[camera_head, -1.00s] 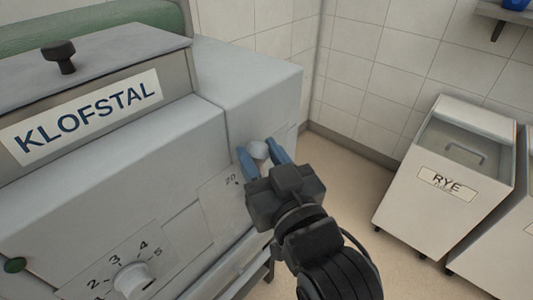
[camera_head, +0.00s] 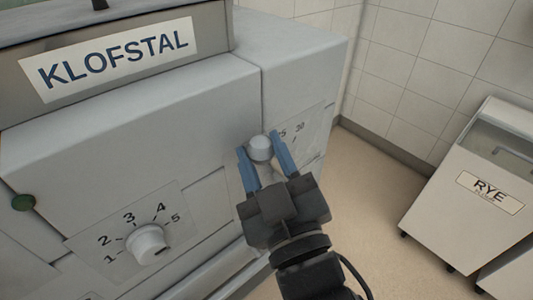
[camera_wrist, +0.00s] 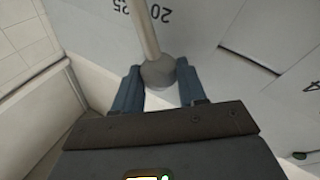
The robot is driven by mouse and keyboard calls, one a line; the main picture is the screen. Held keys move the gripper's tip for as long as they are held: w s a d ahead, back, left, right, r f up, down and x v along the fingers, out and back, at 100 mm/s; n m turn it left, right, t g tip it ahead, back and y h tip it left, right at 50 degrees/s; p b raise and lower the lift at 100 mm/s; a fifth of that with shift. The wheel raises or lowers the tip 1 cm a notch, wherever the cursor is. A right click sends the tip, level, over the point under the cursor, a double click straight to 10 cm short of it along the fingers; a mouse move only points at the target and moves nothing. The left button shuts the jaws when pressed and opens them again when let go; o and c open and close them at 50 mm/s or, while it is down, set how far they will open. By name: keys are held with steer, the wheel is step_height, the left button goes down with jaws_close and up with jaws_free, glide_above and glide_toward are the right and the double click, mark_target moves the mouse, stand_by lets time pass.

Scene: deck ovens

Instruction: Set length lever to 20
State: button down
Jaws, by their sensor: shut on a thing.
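The length lever ends in a pale round knob (camera_head: 260,148) on the right part of the machine front. My gripper (camera_head: 264,160) has its blue fingertips closed on either side of this knob. In the wrist view the knob (camera_wrist: 158,72) sits between the fingertips (camera_wrist: 160,85), and its light rod runs up over the scale plate. There the upside-down numbers 20 (camera_wrist: 160,13) and 25 (camera_wrist: 121,5) lie on either side of the rod. In the head view small scale numbers (camera_head: 291,130) show right of the knob; the plate's left part is hidden by my gripper.
A white RYE bin (camera_head: 487,187) stands at the right. Open floor (camera_head: 375,205) lies between machine and bin.

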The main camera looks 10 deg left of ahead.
steer(key=shift+a+f, duration=0.1)
steer(key=shift+f, duration=0.05)
steer(key=c, duration=0.6)
jaws_free()
steer(key=shift+s, duration=0.1)
steer(key=v, duration=0.7)
steer(key=shift+s+d+b, duration=0.25)
steer(key=shift+s+b, duration=0.05)
steer(key=shift+b, duration=0.05)
steer(key=s+d+f+m+h+p, duration=0.2)
steer(key=s+d+f+m+h, duration=0.1)
steer(key=s+d, duration=0.3)
steer(key=s+d+f+m+h+p, duration=0.1)
steer(key=s+d+f+m+h, duration=0.15)
steer(key=d, duration=0.65)
steer(key=s+d+m+g+h+p, duration=0.1)
steer(key=s+d, duration=0.2)
steer(key=s, duration=0.2)
steer(key=s+d+m+g+h+p, duration=0.1)
steer(key=s+d+m+h, duration=0.1)
steer(key=s, duration=0.3)
steer(key=s+d+m+g+h+p, duration=0.1)
steer(key=s+d+m, duration=0.1)
steer(key=s+d, duration=0.2)
steer(key=shift+s+d+r+h, duration=0.1)
steer(key=shift+s+r+h, duration=0.25)
steer(key=shift+s, duration=0.4)
